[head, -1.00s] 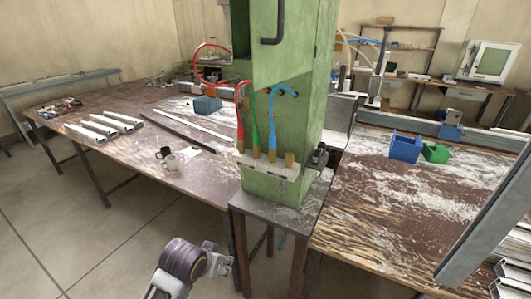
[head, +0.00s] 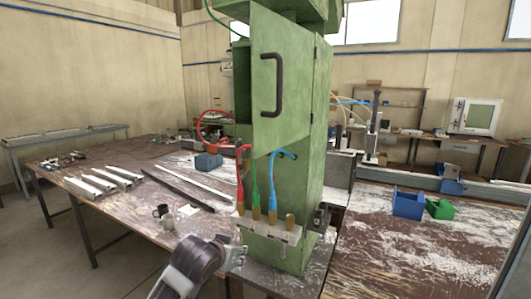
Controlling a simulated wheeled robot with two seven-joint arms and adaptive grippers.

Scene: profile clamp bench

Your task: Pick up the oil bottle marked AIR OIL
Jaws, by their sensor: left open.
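I cannot make out an oil bottle marked AIR OIL in the head view. My left gripper (head: 237,254) is at the bottom centre, in front of the green machine column (head: 312,170) and its valve block. It is open, and I see nothing held in it. My right gripper is out of view.
A dark mug (head: 160,211) and a pale mug (head: 168,223) stand on the left bench. White profiles (head: 95,182) and a blue box (head: 208,161) lie farther back. A blue bin (head: 408,204) and a green bin (head: 440,209) stand on the right bench. Red, green and blue hoses hang at the column.

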